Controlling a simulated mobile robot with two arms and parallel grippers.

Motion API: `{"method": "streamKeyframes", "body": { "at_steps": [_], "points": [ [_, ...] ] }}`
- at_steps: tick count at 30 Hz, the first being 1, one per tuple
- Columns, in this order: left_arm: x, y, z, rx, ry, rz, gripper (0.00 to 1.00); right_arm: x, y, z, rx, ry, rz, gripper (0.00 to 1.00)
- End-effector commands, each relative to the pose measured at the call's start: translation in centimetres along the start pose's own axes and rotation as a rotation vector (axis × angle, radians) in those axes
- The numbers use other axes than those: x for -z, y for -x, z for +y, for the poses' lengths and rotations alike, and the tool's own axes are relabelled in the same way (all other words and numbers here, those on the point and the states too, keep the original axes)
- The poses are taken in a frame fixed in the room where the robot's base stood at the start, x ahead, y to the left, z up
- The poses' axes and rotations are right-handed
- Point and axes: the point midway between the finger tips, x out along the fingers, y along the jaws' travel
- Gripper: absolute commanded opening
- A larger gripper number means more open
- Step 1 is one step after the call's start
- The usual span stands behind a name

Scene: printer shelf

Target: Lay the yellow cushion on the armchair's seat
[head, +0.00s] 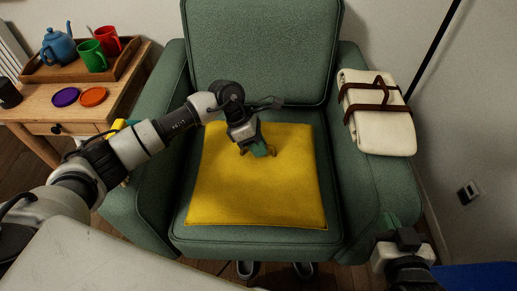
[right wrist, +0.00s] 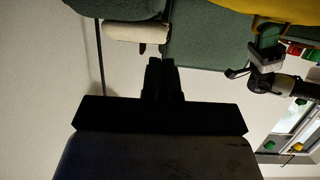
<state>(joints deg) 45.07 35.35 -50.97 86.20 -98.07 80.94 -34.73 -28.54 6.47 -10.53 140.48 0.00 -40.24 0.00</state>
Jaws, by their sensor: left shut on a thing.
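The yellow cushion (head: 250,195) lies on the seat of the green armchair (head: 260,45), flat and slightly turned. Its back part reaches under my left gripper (head: 259,151). That gripper points down at the cushion's middle and is shut on it, at what looks like a small tab or fold. A yellow edge of the cushion shows in the right wrist view (right wrist: 285,10), with my left gripper beside it. My right gripper (head: 392,222) is at the lower right, in front of the right armrest. Its dark fingers (right wrist: 160,68) look closed together and empty.
A cream blanket (head: 380,125) with brown straps rests on the right armrest. A wooden side table (head: 60,105) at the left bears a tray (head: 50,72) with a blue teapot and cups, plus purple and orange coasters. A black pole stands at the back right.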

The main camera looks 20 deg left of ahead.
Motion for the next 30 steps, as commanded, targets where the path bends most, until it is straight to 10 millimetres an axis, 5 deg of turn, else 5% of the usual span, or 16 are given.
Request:
{"method": "streamKeyframes", "body": {
  "at_steps": [21,22,26,30],
  "points": [
    [0.5,-0.8,0.3,-0.002,0.000,-0.001,0.00,1.5,-0.3,-0.2,0.006,-0.001,0.118,0.00],
    [0.5,-0.9,0.3,-0.001,0.000,0.001,0.17,1.6,-0.2,-0.2,0.006,-0.001,0.124,0.00],
    [0.5,-0.9,0.3,-0.001,0.000,0.000,0.37,1.6,-0.2,-0.2,0.006,-0.001,0.125,0.00],
    [0.5,-0.8,0.3,-0.001,0.000,0.000,0.38,1.6,-0.2,-0.2,0.006,-0.001,0.123,0.00]
  ]
}}
